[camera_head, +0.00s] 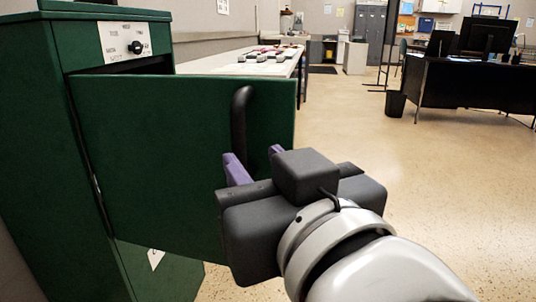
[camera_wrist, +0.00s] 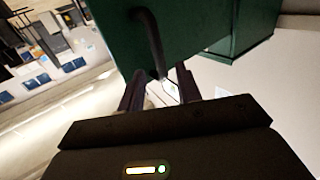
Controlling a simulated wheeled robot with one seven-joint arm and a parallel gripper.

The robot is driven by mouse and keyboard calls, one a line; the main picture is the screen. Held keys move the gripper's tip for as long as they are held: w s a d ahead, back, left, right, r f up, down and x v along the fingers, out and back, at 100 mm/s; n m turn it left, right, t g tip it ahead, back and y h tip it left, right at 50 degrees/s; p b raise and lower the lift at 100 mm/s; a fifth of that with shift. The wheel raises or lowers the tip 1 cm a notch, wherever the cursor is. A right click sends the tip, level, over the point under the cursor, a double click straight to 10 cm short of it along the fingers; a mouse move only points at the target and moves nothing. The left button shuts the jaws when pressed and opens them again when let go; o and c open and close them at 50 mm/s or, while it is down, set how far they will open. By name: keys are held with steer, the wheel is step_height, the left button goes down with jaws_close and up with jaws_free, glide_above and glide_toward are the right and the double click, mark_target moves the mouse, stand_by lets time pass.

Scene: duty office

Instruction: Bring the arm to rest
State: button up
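My gripper (camera_head: 253,155) has two purple fingers, spread apart with a gap between them. It is at the front of a green door panel (camera_head: 160,160) with a black curved handle (camera_head: 240,122). In the wrist view the handle (camera_wrist: 150,38) runs down towards the space between the fingertips of my gripper (camera_wrist: 160,73). No closed grip on it shows; whether a finger touches it I cannot tell. The door stands swung out from the green cabinet (camera_head: 35,150), with a dark gap behind its top edge. My arm is stretched forward from the lower right.
The cabinet has a white plate with a black knob (camera_head: 137,47). A long table (camera_head: 225,66) with small items stands behind the door. A black desk (camera_head: 465,88) with monitors and a bin (camera_head: 395,103) are at the back right. The floor (camera_head: 430,190) at right is clear.

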steer(key=w+d+f+m+g+h, duration=0.2)
steer(key=w+d+f+h, duration=0.1)
steer(key=d+f, duration=0.3)
steer(key=w+d+f+m+g+h, duration=0.1)
steer(key=w+d+f+g+h, duration=0.2)
steer(key=f, duration=0.6)
steer(key=s+d+f+m+g+h+p, duration=0.1)
steer(key=s+d+f+g, duration=0.15)
steer(key=d+f, duration=0.35)
steer(key=s+d+f+m+g+h, duration=0.1)
steer(key=d+f+m+g, duration=0.15)
steer(key=f, duration=0.55)
step_height(320, 180, up, 13)
steer(key=n+p, duration=0.1)
steer(key=p, duration=1.1)
steer(key=shift+d, duration=0.3)
steer(key=shift+a+f, duration=0.1)
